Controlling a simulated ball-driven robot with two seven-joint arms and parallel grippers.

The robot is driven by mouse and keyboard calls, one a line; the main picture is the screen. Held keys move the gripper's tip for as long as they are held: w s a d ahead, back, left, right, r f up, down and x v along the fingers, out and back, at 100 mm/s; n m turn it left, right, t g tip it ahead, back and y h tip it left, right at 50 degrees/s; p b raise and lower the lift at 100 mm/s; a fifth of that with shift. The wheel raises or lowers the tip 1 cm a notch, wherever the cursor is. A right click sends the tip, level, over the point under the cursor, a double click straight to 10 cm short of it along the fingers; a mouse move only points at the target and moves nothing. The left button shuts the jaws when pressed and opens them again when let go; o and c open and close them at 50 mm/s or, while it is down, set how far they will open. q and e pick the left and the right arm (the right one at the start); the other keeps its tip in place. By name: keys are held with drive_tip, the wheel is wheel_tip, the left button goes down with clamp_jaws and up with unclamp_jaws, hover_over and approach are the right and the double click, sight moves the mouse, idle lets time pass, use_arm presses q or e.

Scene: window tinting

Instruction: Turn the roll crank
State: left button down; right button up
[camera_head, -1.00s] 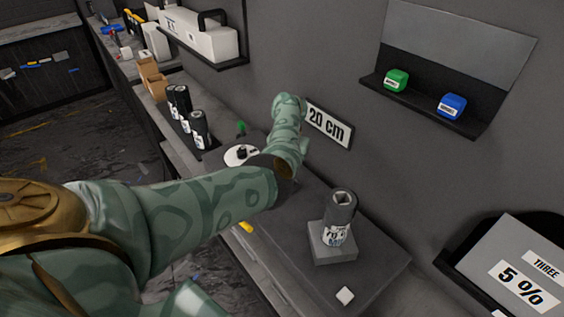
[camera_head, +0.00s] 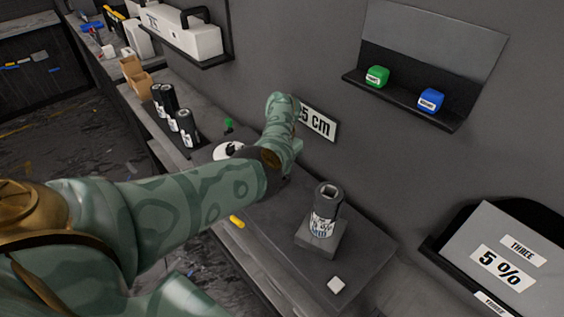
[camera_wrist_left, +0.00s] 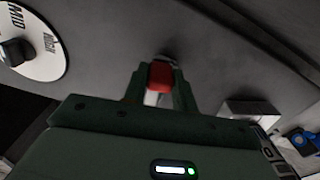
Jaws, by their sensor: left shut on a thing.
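In the left wrist view my left gripper (camera_wrist_left: 160,80) is shut on a red crank grip (camera_wrist_left: 161,73) with a pale shaft below it. In the head view my own arm hides the fingers and the crank. A dark film roll (camera_head: 326,208) with a white label stands upright on a grey block (camera_head: 320,240), to the right of my arm. My right gripper is not in view.
A white dial (camera_wrist_left: 50,62) with a black knob lies left of the gripper. Several dark rolls (camera_head: 187,125) stand farther along the bench. A wall shelf (camera_head: 400,98) holds green and blue boxes.

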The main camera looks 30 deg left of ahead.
use_arm(q)
drive_tip(key=shift+w+r, duration=0.1)
drive_tip(key=c, duration=1.1)
unclamp_jaws()
drive_tip(key=shift+r+p, duration=2.4)
drive_tip(key=shift+r, duration=5.7)
